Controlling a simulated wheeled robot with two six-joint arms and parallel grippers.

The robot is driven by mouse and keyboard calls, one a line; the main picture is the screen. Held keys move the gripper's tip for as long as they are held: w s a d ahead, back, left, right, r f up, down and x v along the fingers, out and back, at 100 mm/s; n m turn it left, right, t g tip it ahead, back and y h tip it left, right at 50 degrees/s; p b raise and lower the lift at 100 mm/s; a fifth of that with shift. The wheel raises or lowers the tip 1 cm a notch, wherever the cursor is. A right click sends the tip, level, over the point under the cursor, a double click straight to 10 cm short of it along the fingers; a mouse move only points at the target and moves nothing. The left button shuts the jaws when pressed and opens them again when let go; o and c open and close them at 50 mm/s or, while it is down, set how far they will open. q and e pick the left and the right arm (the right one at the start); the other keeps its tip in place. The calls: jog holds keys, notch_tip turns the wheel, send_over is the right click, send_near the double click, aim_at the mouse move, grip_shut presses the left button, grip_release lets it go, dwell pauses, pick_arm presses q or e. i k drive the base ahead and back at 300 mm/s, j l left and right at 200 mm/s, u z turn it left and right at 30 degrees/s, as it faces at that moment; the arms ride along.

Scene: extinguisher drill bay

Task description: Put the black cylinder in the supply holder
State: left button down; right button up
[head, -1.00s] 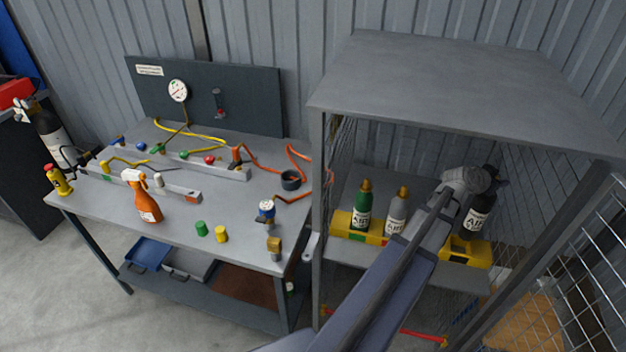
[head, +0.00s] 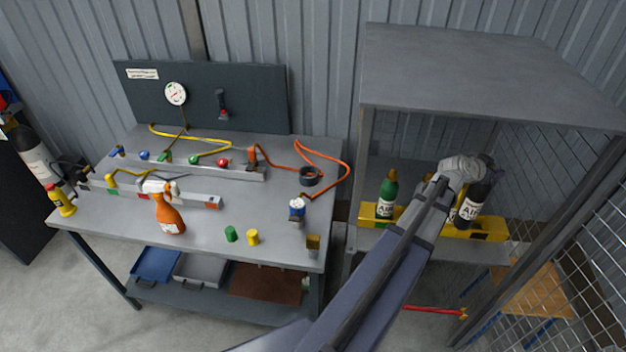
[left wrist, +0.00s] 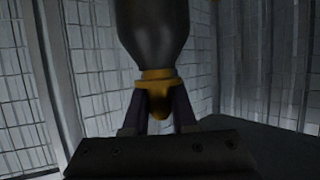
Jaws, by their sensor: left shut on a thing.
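The black cylinder (head: 471,207), with a white label, hangs upright on the cage shelf side, in front of or over the yellow supply holder (head: 487,231). My left gripper (head: 488,170) is shut on its neck. In the left wrist view the cylinder's dark body (left wrist: 152,32) and yellow-brass neck show, with the fingers (left wrist: 158,108) on either side of the neck. A green cylinder (head: 386,198) stands in the holder's left part. My arm hides the holder's middle. I cannot tell whether the black cylinder's base touches the holder.
A shelf (head: 440,246) carries the holder inside a cage with a grey top (head: 490,75) and mesh sides. The workbench (head: 190,225) on the left holds an orange spray bottle (head: 168,212), hoses and fittings. A cage post (head: 358,190) stands between bench and shelf.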

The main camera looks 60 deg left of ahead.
aim_at(309, 180)
jog(key=k+j+z, duration=0.1)
jog(key=k, duration=0.8)
jog(key=k+j+z, duration=0.1)
jog(key=k, duration=0.75)
jog(key=j+u, duration=0.25)
jog(key=j, duration=0.55)
jog(key=i+j+u, duration=0.15)
jog(key=j+u, duration=0.1)
jog(key=j, duration=0.2)
jog(key=i+j, duration=0.1)
jog(key=i, duration=0.6)
jog(key=l+z, duration=0.05)
